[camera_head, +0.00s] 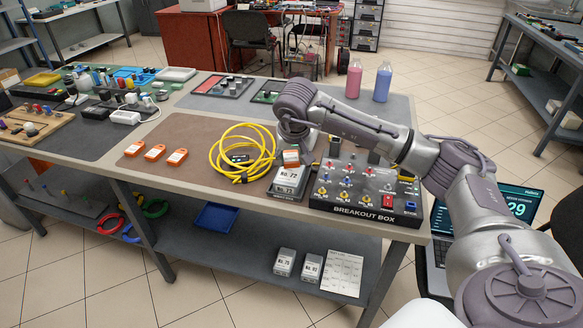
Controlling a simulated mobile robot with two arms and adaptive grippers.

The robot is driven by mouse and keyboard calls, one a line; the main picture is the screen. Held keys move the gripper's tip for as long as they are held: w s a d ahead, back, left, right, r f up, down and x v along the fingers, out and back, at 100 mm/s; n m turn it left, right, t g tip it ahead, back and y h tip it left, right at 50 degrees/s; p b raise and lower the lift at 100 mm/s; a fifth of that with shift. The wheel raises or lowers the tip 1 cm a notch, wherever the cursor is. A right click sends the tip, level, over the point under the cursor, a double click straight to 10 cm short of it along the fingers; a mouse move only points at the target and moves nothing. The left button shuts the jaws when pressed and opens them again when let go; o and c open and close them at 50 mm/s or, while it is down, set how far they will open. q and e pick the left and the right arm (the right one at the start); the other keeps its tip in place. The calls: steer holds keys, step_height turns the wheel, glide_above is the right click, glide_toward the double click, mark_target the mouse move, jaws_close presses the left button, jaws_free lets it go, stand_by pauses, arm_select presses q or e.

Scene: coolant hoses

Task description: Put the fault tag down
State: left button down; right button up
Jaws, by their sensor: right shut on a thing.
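My right gripper (292,148) points down over the right part of the table, shut on an orange fault tag (291,159). The tag shows just behind the top of a grey box marked No. 77 (287,181). I cannot tell whether the tag touches the box or the table. Three similar orange tags, the left one (133,149), the middle one (154,153) and the right one (176,157), lie in a row on the brown mat (190,129). My fingertips are mostly hidden by the wrist. My left gripper is not in view.
A coiled yellow hose (240,155) lies left of the gripper. The black breakout box (366,200) stands to its right, partly behind my arm. Two bottles, pink (354,78) and blue (383,82), stand at the back. The brown mat has bare room around the three tags.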

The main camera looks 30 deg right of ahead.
mark_target(292, 165)
steer(key=shift+w+f, duration=0.15)
steer(key=shift+f, duration=0.05)
step_height(292, 165, down, 4)
steer(key=shift+r, duration=0.1)
steer(key=shift+f, duration=0.2)
steer(key=o, duration=0.9)
steer(key=shift+o, duration=0.2)
steer(key=shift+r, duration=0.1)
